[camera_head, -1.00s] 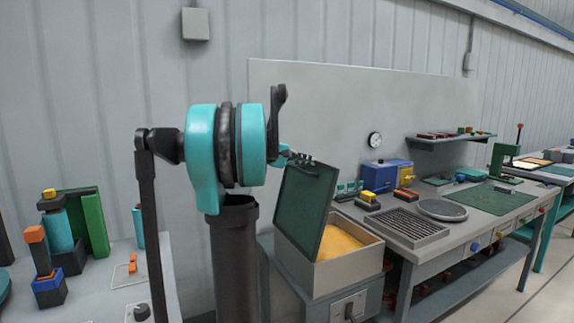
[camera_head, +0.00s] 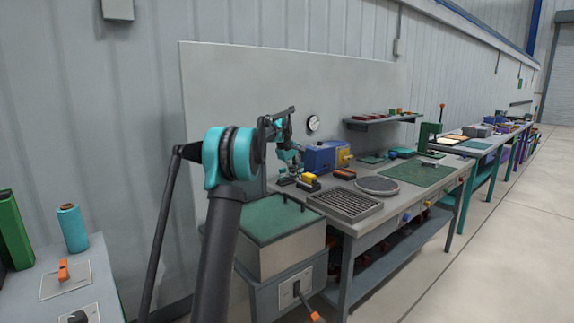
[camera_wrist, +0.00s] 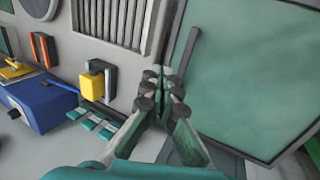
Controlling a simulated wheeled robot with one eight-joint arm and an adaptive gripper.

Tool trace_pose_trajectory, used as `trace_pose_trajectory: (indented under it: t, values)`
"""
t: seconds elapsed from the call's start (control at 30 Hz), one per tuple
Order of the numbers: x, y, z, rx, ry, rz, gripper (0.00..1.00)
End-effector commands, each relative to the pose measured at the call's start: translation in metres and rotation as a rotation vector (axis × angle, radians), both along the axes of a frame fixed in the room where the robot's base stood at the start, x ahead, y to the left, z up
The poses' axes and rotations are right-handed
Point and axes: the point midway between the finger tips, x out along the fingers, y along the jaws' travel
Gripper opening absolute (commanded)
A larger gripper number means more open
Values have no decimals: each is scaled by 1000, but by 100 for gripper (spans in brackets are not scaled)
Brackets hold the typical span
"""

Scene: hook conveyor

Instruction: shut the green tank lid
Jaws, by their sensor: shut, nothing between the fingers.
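The green tank lid (camera_head: 262,220) lies flat across the top of the grey tank (camera_head: 290,255) in the head view, with no gap that I can make out. In the wrist view the lid (camera_wrist: 255,75) fills the right side, its dark bar handle (camera_wrist: 183,58) along the near edge. My gripper (camera_wrist: 160,88) is shut and empty, its fingertips beside the handle; I cannot tell whether they touch it. In the head view my gripper (camera_head: 292,172) is above the lid's far side, partly hidden by my arm. The yellow tank contents are out of sight.
The workbench (camera_head: 400,205) right of the tank holds a grey grate (camera_head: 345,203), a round plate (camera_head: 377,186), a blue box (camera_head: 322,157) and a yellow block (camera_head: 309,180). A lever with an orange end (camera_head: 315,317) sticks out below the tank. The floor at right is clear.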

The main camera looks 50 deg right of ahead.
Motion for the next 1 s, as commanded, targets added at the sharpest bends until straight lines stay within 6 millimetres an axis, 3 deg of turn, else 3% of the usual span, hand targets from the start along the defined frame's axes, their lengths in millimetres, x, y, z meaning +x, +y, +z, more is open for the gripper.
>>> trace_pose_trajectory:
  t: [0.2,0.5,0.7,1.0]
  values:
    - [-6,-24,-50,156,-37,-2,0]
    - [-9,-37,-105,323,-77,-1,0]
    - [-10,-39,-127,391,-93,-1,0]
    - [-9,-39,-141,431,-101,0,0]
